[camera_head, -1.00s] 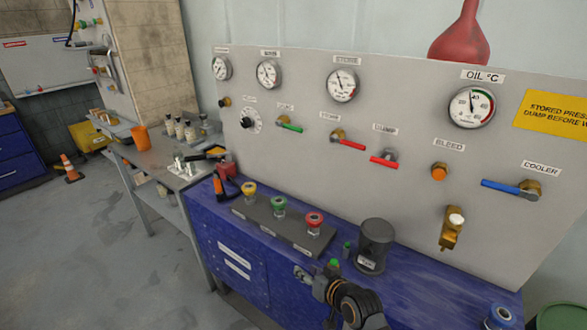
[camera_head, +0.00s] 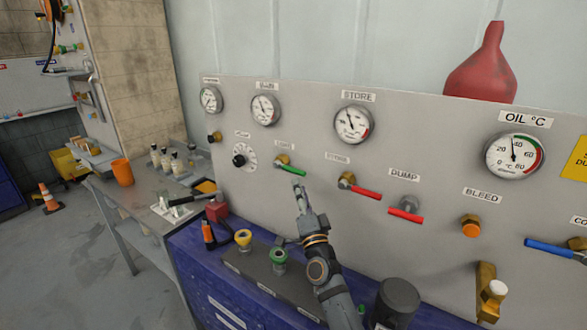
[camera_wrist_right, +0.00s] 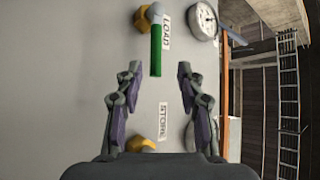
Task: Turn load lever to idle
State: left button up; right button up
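The load lever (camera_head: 291,169) has a green handle on a brass fitting and points right and slightly down on the grey panel. In the right wrist view the green handle (camera_wrist_right: 156,52), beside a LOAD label, points down toward the gap between my fingers. My right gripper (camera_head: 299,190) is raised in front of the panel, just below the lever's free end. In the wrist view its two fingers (camera_wrist_right: 157,82) are apart with nothing held. Whether they touch the handle I cannot tell. My left gripper is out of view.
A red-handled store lever (camera_head: 364,191) and a red dump lever (camera_head: 406,213) sit to the right. Green and yellow push buttons (camera_head: 279,255) (camera_head: 243,238) stand on the blue bench below. A dark canister (camera_head: 395,302) stands right of my arm.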

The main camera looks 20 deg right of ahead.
aim_at(294, 171)
jog(key=x, duration=0.4)
jog(key=f+x, duration=0.1)
jog(key=x, duration=0.2)
jog(key=shift+w+r, duration=0.1)
jog(key=shift+w, duration=0.2)
jog(key=shift+w+r, duration=0.15)
jog(key=shift+w, duration=0.05)
jog(key=shift+w+r, duration=0.1)
jog(key=shift+r, duration=0.05)
jog(key=shift+c, duration=0.4)
grip_shut()
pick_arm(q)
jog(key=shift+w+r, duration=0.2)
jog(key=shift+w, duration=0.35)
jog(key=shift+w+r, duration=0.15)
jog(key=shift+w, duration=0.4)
